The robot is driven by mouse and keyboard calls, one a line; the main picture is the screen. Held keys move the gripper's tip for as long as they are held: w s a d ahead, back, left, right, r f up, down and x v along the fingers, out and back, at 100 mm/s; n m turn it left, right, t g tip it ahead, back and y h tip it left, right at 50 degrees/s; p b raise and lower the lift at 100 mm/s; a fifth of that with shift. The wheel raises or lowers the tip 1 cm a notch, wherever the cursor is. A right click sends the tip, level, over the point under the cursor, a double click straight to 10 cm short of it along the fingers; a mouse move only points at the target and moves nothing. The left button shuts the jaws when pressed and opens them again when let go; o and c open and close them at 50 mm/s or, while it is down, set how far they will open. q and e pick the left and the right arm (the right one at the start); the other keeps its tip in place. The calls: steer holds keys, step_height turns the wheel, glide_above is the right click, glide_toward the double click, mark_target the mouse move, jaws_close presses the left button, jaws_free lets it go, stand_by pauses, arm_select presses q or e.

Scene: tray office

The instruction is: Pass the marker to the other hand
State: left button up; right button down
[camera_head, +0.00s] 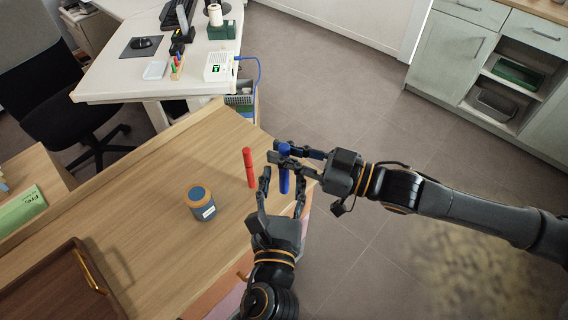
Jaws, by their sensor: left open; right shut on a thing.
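A blue marker (284,181) is upright in my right gripper (283,157), which comes in from the right and is shut on the marker's upper part. My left gripper (282,182) is below it in the picture, open, with its fingers pointing up the picture. The lower part of the blue marker shows between the two open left fingers; I cannot tell whether they touch it.
A blue jar with an orange-brown lid (200,200) stands on the wooden table (150,215). A brown tray (50,284) with a brass handle lies at lower left. A white desk (110,87) with office items is behind. Open floor lies right of the table.

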mark_target(284, 171)
arm_select(q)
steer(key=shift+w+d, duration=0.15)
steer(key=shift+w, duration=0.95)
steer(key=shift+w+d, duration=0.1)
steer(key=shift+w, duration=0.95)
jaws_close()
arm_select(e)
steer(key=c, duration=1.2)
jaws_free()
